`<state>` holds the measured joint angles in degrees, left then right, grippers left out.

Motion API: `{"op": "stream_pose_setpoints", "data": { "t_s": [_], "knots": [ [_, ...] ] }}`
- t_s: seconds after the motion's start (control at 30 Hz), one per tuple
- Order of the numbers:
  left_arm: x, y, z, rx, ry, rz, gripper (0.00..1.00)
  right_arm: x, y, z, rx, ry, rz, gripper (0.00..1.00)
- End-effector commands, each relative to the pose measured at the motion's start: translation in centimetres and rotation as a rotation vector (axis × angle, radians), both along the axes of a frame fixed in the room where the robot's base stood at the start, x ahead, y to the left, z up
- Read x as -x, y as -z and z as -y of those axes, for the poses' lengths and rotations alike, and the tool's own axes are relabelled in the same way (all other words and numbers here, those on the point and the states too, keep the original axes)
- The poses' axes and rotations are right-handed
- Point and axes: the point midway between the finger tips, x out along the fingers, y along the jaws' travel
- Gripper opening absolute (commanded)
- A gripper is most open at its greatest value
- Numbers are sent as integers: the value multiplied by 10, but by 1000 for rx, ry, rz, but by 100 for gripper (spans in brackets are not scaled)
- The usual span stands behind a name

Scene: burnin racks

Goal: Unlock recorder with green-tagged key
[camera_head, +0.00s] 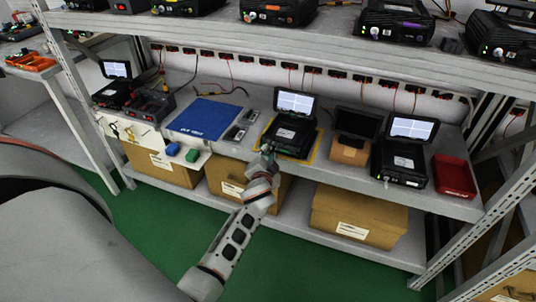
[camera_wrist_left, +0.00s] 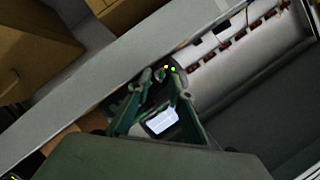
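A black recorder (camera_head: 287,136) with a raised, lit screen stands inside a yellow outline on the middle shelf. My left gripper (camera_head: 266,149) is at its front left corner. In the left wrist view, the fingers (camera_wrist_left: 159,76) reach toward the recorder's front, where small yellow and green lights show. The fingertips stand a little apart, and the recorder's white label (camera_wrist_left: 161,120) shows between the fingers. I see no key between them. My right gripper is out of view.
A blue mat (camera_head: 205,118) lies left of the recorder. The upper shelf (camera_head: 330,40) overhangs behind.

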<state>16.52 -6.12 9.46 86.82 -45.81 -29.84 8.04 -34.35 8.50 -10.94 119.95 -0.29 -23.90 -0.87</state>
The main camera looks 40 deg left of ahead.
Motion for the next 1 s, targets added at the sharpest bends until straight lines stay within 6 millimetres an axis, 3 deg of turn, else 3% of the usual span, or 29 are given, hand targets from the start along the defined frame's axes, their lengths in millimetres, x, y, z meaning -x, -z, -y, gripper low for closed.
{"op": "stream_pose_setpoints", "data": {
  "t_s": [0.27, 0.7, 1.0],
  "knots": [
    [2, 0, 1, 1, 0, 0, 20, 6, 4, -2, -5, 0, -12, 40],
    [52, -15, 28, 1, 0, -1, 20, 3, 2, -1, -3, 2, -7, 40],
    [64, -20, 34, 1, 0, 0, 20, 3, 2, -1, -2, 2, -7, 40]
  ]
}}
